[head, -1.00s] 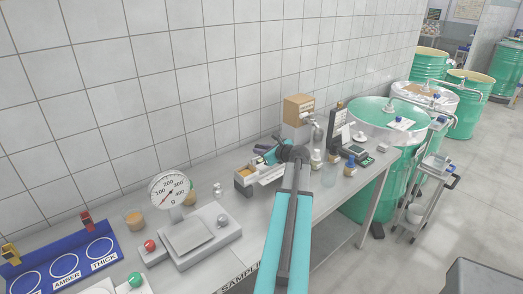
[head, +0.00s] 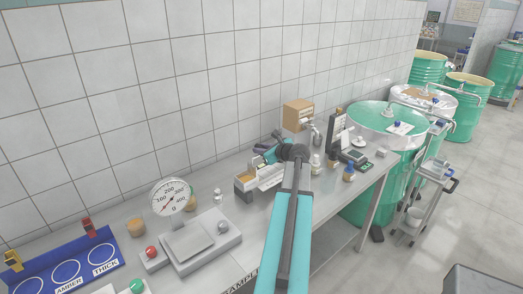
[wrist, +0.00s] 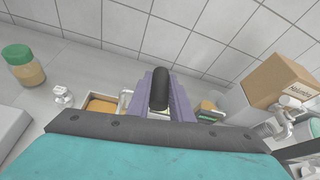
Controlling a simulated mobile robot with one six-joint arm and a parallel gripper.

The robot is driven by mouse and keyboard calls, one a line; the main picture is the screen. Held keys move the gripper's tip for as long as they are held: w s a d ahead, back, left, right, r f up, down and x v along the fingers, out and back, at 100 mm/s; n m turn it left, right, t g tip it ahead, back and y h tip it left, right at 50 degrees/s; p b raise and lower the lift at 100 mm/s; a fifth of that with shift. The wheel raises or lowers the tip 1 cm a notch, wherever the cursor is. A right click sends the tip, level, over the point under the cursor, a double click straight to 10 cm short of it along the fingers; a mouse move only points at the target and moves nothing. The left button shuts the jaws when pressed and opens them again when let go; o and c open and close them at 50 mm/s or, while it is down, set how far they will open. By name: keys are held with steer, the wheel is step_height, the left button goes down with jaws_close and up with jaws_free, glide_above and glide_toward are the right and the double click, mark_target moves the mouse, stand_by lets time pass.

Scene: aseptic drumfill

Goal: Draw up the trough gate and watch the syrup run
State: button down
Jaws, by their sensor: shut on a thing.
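My gripper (wrist: 160,90) has purple fingers on both sides of an upright black rounded grip, which I take to be the trough gate's handle (wrist: 159,86); it is shut on it. The trough (wrist: 84,98) is a pale box behind and below the fingers, with an amber surface in its left part. In the head view the trough (head: 243,192) stands on the bench, with my gripper (head: 272,142) over its far side. The gate's plate and its lower edge are hidden by my fingers and wrist. I cannot see any syrup running.
Left of the trough are a dial scale (head: 201,243), a lidded jar (wrist: 23,67) and a blue rack (head: 62,271) with labelled rings. To the right are a cardboard-coloured box (head: 297,115), small bottles and a large green drum (head: 385,117). The tiled wall is close behind.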

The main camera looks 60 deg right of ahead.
steer(key=c, duration=1.6)
jaws_free()
steer(key=shift+r, duration=0.35)
steer(key=shift+f, duration=0.1)
steer(key=shift+s, duration=0.1)
steer(key=shift+s+a+b, duration=0.25)
steer(key=shift+s+b, duration=0.05)
steer(key=shift+s, duration=0.2)
steer(key=b+v, duration=0.1)
steer(key=v, duration=0.3)
steer(key=b+v, duration=0.1)
steer(key=v, duration=0.3)
steer(key=b+v, duration=0.1)
steer(key=v, duration=0.3)
steer(key=shift+s+r, duration=0.15)
steer(key=shift+r, duration=0.25)
